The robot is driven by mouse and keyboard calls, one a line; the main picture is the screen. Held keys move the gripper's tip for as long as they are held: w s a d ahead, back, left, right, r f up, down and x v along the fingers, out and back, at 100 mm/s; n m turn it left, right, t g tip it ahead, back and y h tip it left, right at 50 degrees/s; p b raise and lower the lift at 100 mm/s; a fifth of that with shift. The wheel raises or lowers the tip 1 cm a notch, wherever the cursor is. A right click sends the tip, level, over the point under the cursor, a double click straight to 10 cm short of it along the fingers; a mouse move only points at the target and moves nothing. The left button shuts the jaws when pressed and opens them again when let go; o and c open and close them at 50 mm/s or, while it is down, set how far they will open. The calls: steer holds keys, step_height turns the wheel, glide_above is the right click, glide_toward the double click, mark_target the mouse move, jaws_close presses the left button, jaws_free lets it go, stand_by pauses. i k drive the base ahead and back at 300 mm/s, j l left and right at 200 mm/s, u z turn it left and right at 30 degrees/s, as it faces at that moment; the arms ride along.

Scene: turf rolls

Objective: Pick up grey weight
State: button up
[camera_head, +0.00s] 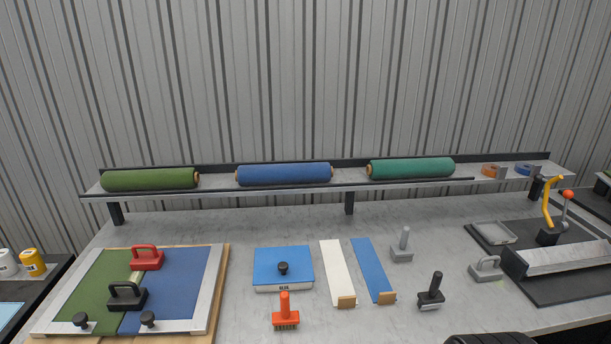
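The grey weight (486,269), a flat block with a loop handle on top, stands upright on the grey bench at the right. It is just left of a long metal-topped fixture; I cannot tell whether they touch. Similar weights in red (147,258) and black (127,296) stand on the green and blue turf board at the left. My gripper's fingers do not show. A dark ribbed shape at the bottom edge, below the grey weight, is cut off, and I cannot tell what part it is.
The metal-topped fixture (560,258) and a yellow lever (549,205) stand right of the weight. A raised shelf (350,190) carries turf rolls behind.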

mark_target(482, 271)
steer(key=k+l+z, duration=0.15)
steer(key=k+z, duration=0.15)
steer(key=z, duration=0.15)
steer(key=k+l+z, duration=0.2)
steer(key=z, duration=0.3)
steer(key=k+l, duration=0.05)
